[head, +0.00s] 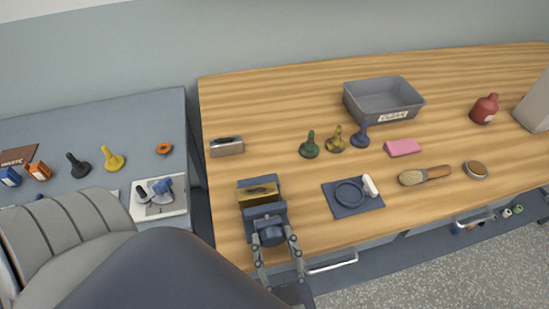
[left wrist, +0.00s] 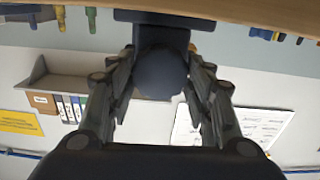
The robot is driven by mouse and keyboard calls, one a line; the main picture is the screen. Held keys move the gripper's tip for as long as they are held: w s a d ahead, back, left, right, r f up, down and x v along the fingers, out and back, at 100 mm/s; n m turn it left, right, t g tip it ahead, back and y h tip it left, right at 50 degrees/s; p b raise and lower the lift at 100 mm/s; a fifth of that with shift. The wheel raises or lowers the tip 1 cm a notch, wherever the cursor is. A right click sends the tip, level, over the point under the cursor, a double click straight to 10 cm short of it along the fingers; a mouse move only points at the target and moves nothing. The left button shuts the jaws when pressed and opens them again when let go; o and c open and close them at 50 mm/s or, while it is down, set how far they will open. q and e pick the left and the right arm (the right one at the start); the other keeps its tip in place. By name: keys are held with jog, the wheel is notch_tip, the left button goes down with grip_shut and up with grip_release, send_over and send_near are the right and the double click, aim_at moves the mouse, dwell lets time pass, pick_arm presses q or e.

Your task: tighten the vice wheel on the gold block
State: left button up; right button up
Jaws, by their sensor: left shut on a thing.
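The vice (head: 262,210) is dark blue-grey and stands near the front left edge of the wooden bench. The gold block (head: 259,193) sits between its jaws at the top. Any gap between block and jaws is too small to tell. The vice wheel (head: 272,236) is a dark round piece on the vice's near side. My left gripper (head: 274,240) is shut on the wheel, one finger on each side. In the left wrist view the wheel (left wrist: 160,75) shows as a dark disc between the fingers. My right gripper is not in view.
A silver block (head: 226,147) lies behind the vice. A blue mat (head: 373,206) with a ring lies to its right. Green, yellow and blue stamps stand mid-bench before a grey bin (head: 384,98). A gap separates the bench from the grey table (head: 140,125) at left.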

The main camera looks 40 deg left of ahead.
pick_arm(q)
jog(key=m, duration=0.3)
jog(key=shift+r+m+p, duration=0.1)
jog(key=shift+m+p, duration=0.25)
jog(key=shift+m, duration=0.05)
jog(key=m+p, duration=0.1)
jog(key=m, duration=0.2)
jog(key=shift+w+m, duration=0.1)
jog(key=shift+m, duration=0.3)
jog(key=m+p, duration=0.2)
jog(key=m, duration=0.2)
jog(key=m+p, duration=0.2)
jog(key=m, duration=0.2)
jog(key=m+p, duration=0.2)
jog(key=m, duration=0.2)
jog(key=shift+m, duration=0.3)
jog(key=m+p, duration=0.3)
jog(key=m, duration=0.2)
jog(key=m+p, duration=0.3)
jog(key=m, duration=0.3)
jog(key=shift+f, duration=0.2)
jog(key=shift+m, duration=0.4)
jog(key=shift+f, duration=0.1)
